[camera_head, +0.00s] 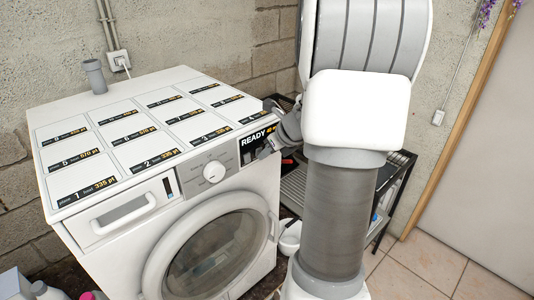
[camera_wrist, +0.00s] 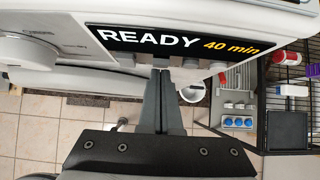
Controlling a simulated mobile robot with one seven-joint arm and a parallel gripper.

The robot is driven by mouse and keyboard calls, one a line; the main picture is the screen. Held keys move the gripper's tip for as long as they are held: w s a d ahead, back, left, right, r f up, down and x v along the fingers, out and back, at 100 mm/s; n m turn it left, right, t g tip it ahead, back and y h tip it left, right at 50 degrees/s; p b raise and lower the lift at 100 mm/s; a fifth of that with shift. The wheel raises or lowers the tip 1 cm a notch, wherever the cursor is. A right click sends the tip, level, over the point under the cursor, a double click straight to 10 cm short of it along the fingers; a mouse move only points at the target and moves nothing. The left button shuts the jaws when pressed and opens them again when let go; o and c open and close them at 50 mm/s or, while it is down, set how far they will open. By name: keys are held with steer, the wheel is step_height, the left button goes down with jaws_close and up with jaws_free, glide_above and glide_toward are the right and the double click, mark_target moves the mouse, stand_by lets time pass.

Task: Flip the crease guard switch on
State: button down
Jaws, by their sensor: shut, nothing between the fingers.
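A white washing machine (camera_head: 225,172) stands at the left in the head view. Its front panel has a round dial (camera_head: 214,172) and a black display (camera_head: 250,146) reading READY; in the wrist view the display (camera_wrist: 185,40) also reads 40 min. Small pale controls (camera_wrist: 190,63) sit along the panel just under the display. I cannot tell which of them is the crease guard switch, or its position. My gripper (camera_wrist: 162,74) is shut and empty, its fingertips close to the panel below the display. Whether they touch it is unclear. In the head view my arm hides part of the panel's right end.
A dark rack (camera_wrist: 285,135) with small bottles and boxes stands right of the machine. A white bowl (camera_head: 290,236) is beside the machine's lower right. Bottles (camera_head: 45,290) stand at the lower left. Tiled floor (camera_head: 430,265) is clear at the right.

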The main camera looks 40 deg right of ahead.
steer(key=shift+r, duration=0.1)
steer(key=shift+r+p, duration=0.75)
steer(key=shift+p, duration=0.05)
